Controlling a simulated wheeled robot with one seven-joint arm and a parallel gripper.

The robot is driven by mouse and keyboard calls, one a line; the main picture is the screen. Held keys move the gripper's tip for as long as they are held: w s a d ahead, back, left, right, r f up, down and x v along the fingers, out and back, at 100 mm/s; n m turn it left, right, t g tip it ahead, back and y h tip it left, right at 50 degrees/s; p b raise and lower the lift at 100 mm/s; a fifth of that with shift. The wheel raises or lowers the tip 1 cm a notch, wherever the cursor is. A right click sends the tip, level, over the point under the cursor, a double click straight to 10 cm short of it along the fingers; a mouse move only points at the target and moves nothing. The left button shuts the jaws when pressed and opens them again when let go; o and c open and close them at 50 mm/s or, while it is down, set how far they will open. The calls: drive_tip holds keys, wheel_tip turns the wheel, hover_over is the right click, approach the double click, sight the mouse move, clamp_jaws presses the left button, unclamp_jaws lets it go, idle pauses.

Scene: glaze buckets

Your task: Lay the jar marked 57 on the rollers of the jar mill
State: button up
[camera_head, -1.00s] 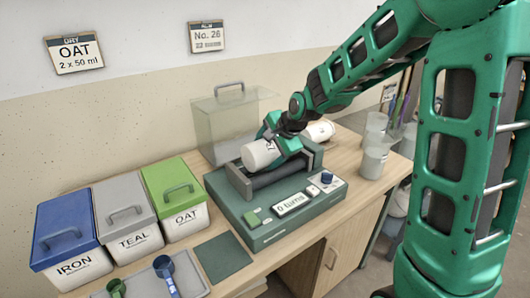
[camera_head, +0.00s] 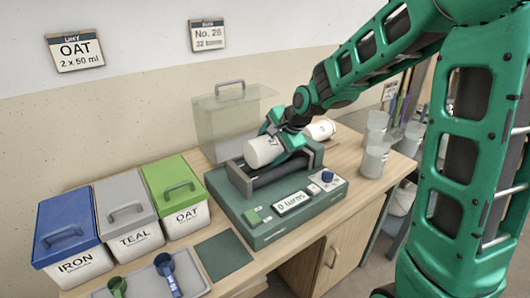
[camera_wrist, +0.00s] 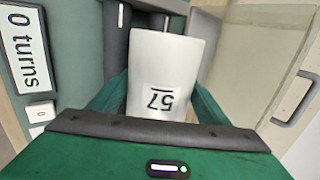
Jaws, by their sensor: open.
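The white jar marked 57 (camera_wrist: 165,75) lies on its side over the rollers (camera_head: 280,172) of the jar mill (camera_head: 275,215). It also shows in the head view (camera_head: 262,152). My gripper (camera_head: 281,145) is around the jar, with a green finger on each side of it, and its jaws are open. The wrist view shows the number 57 upside down, close to the gripper palm. Whether the jar rests fully on both rollers is hard to tell. The mill display (camera_head: 293,202) reads 0 turns.
A second white jar (camera_head: 320,130) lies behind the mill. A clear cover with a handle (camera_head: 228,120) stands behind it. IRON (camera_head: 75,262), TEAL (camera_head: 135,238) and OAT (camera_head: 187,216) buckets stand at left. Clear cups (camera_head: 374,158) stand at right.

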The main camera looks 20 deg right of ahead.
drive_tip(key=shift+o, duration=0.3)
drive_tip(key=v, duration=0.8)
drive_tip(key=shift+s+d+r, duration=0.2)
drive_tip(key=shift+s+r, duration=0.05)
drive_tip(key=shift+r, duration=0.05)
drive_tip(key=s+d+f+n+g+h, duration=0.1)
drive_tip(key=s+d, duration=0.4)
drive_tip(key=s, duration=0.6)
drive_tip(key=s+d+f+n+g, duration=0.2)
drive_tip(key=s+d+n+g, duration=0.1)
drive_tip(key=s, duration=0.8)
drive_tip(key=s+d+f+n+g+h, duration=0.1)
drive_tip(key=s+d+f+n+g, duration=0.1)
drive_tip(key=s+d, duration=0.5)
drive_tip(key=s+n, duration=0.1)
drive_tip(key=s, duration=0.4)
drive_tip(key=shift+d+f+n+g+h, duration=0.2)
drive_tip(key=shift+d+n+g+h, duration=0.1)
drive_tip(key=shift+d+n, duration=0.1)
drive_tip(key=shift+s, duration=0.1)
drive_tip(key=shift+w+f, duration=0.25)
drive_tip(key=shift+w, duration=0.35)
